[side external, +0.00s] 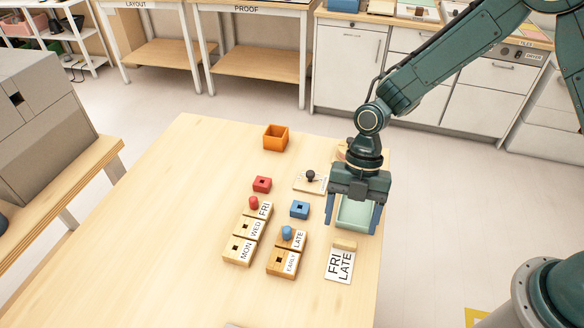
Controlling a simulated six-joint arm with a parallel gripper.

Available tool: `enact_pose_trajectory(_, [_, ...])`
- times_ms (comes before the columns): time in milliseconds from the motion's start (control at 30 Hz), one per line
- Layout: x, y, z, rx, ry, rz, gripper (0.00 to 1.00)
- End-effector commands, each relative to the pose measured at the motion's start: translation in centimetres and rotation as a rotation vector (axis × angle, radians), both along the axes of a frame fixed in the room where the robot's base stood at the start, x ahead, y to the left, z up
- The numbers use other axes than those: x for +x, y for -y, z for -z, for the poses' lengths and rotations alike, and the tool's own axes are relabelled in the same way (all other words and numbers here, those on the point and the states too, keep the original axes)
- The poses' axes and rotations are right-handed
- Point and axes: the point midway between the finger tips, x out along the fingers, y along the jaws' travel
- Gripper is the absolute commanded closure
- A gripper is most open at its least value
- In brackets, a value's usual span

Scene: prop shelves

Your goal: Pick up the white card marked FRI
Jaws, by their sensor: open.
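The white card marked FRI (265,209) is at the far end of the left row of wooden blocks, beside a red peg (253,202). Cards marked WED (256,228) and MON (246,250) are nearer in the same row. A larger white sign (339,265) reading FRI LATE is at the right, by a small wooden piece. My gripper (353,220) is open, pointing down to the right of the FRI card and apart from it. A pale green tray (356,226) shows between its fingers; I cannot tell the gripper's height above it.
Blocks with cards LATE (298,239) and EARLY (290,263) form a second row, with a blue peg (287,232). A blue block (299,209), a red block (262,184), a black-knobbed piece (310,177) and an orange box (275,138) are around. The table's left side is clear.

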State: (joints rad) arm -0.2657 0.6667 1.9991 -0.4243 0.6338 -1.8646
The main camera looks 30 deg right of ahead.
Motion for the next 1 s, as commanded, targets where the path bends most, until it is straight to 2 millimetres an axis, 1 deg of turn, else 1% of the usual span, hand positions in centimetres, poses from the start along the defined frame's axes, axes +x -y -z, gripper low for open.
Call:
enact_pose_trajectory(167, [-0.3, -0.3, 0.8, -0.001, -0.002, -0.001, 0.29])
enact_pose_trajectory(400, [-1.0, -1.1, 3.3, -0.001, -0.003, -0.001, 0.29])
enact_pose_trajectory(533, [-1.2, -1.3, 4.4, -0.001, -0.002, 0.000, 0.29])
enact_pose_trajectory(667, [-1.3, -1.5, 4.8, 0.000, 0.000, 0.001, 0.29])
enact_pose_trajectory(1000, [-1.3, -1.5, 4.7, 0.000, 0.000, 0.001, 0.29])
